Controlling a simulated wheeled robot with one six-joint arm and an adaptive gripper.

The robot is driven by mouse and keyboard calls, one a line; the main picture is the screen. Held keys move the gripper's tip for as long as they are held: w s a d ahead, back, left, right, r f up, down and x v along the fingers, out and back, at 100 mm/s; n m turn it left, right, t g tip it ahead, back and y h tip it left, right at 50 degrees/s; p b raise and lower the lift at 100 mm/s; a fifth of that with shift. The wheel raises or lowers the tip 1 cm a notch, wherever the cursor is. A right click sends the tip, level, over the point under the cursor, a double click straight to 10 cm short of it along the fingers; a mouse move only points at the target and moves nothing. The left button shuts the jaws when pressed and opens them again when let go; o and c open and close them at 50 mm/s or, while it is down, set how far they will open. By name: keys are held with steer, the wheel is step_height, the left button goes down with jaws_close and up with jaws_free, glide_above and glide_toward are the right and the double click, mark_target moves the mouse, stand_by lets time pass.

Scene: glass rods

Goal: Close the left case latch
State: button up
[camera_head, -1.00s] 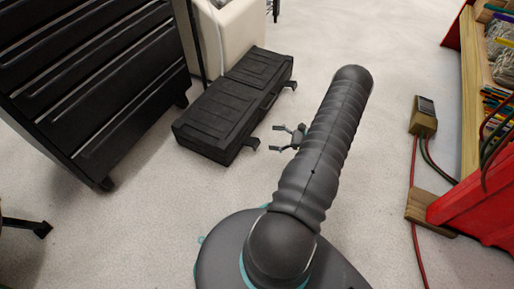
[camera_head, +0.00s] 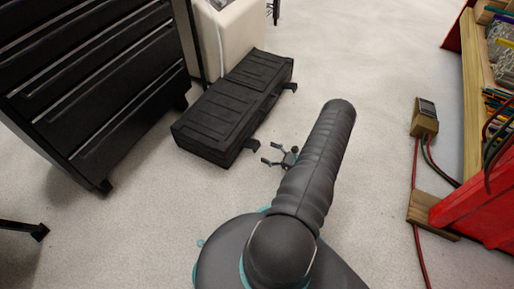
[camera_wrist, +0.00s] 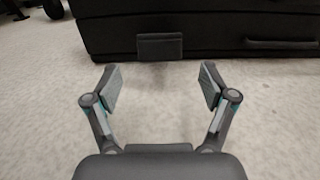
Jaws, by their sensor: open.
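The black case (camera_head: 222,112) lies shut-lidded on the floor in the head view. Its left latch (camera_head: 252,146) sticks out from the front side at the near end, and the other latch (camera_head: 290,88) sticks out at the far end. In the wrist view the left latch (camera_wrist: 160,47) is a dark flap on the case front (camera_wrist: 220,28), straight ahead of my gripper (camera_wrist: 157,84). My gripper is open and empty, with its fingers on either side of the latch's line and apart from it. In the head view my gripper (camera_head: 264,153) is just beside the left latch.
A black drawer cabinet (camera_head: 90,80) stands left of the case, and a cream bin-like box (camera_head: 232,35) stands behind it. A small wired box (camera_head: 424,118) and a red shelf unit (camera_head: 480,205) are at the right.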

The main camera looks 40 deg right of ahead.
mark_target(258, 148)
steer(key=shift+x, duration=3.05)
